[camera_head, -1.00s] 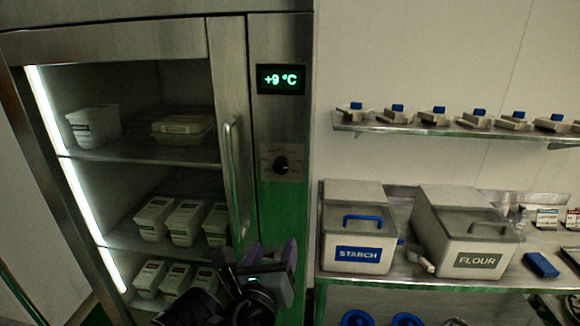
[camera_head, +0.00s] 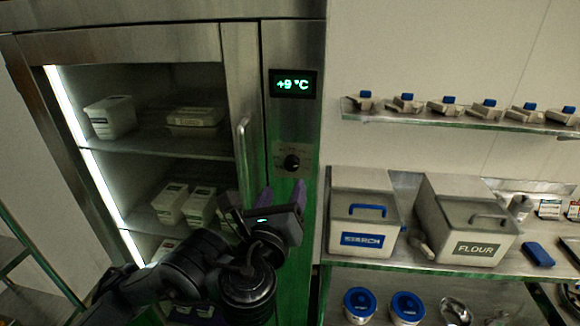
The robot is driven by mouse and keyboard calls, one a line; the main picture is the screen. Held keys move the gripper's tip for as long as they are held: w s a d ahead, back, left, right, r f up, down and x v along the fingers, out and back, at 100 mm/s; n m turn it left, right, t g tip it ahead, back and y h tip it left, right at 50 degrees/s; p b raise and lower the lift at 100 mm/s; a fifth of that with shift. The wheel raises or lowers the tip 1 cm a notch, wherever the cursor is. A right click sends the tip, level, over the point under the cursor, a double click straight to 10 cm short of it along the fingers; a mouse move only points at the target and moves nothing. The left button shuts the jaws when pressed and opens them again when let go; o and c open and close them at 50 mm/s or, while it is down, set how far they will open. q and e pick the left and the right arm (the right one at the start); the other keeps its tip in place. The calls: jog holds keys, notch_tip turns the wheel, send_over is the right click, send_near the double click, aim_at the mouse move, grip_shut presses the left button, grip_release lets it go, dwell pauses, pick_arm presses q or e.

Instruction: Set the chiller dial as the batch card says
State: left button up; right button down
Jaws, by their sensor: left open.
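The chiller dial (camera_head: 291,162) is a round black knob on a small plate on the steel front of the chiller. The chiller display (camera_head: 293,83) above it reads +9 °C in green. My left gripper (camera_head: 283,196) is just below the dial, open, with its purple fingertips pointing up and apart from the knob. The marks around the dial are too small to read. I cannot make out a batch card. My right gripper is not in view.
The chiller door handle (camera_head: 244,165) stands left of the dial. White tubs (camera_head: 110,117) sit on shelves inside. To the right, a starch bin (camera_head: 362,244) and a flour bin (camera_head: 466,248) stand on a steel bench, below a wall shelf (camera_head: 470,119).

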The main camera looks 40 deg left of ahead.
aim_at(291, 168)
pick_arm(q)
jog(key=b+x, duration=0.2)
jog(key=x, duration=0.4)
jog(key=shift+w+a+f, duration=0.15)
jog(key=shift+w+a, duration=0.15)
jog(key=shift+b+x, duration=0.45)
jog(key=shift+x, duration=0.4)
jog(key=shift+c, duration=0.3)
jog(key=c, duration=1)
